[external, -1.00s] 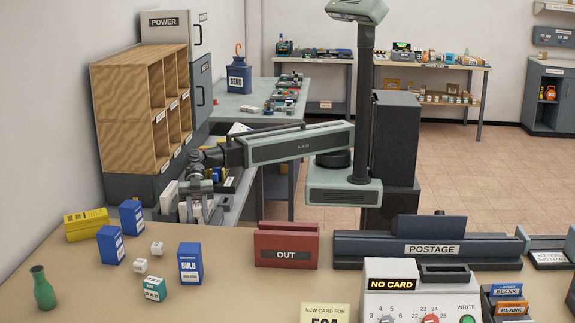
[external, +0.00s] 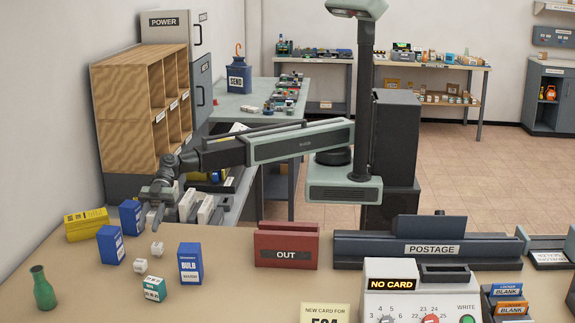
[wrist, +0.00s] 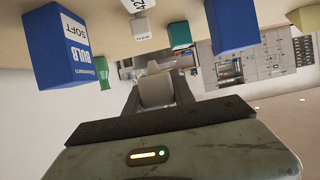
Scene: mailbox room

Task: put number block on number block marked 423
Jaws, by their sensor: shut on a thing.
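My gripper (external: 152,213) hangs tilted down over the far left of the counter, behind the small white blocks. In the wrist view its jaws (wrist: 157,90) are shut on a pale block (wrist: 156,91), whose face and number I cannot read. Two small white number blocks (external: 157,249) (external: 141,265) stand on the counter in front of the gripper, apart from it. In the wrist view, which looks inverted, a white block (wrist: 139,5) shows part of a number starting 42. Another white block (wrist: 142,27) is just below it in that picture.
Blue bulb boxes (external: 110,245) (external: 190,263) (external: 131,217) and a yellow box (external: 87,224) surround the white blocks. A teal-and-white block (external: 155,288) and a green bottle (external: 43,288) stand nearer. A red OUT tray (external: 286,243) is to the right.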

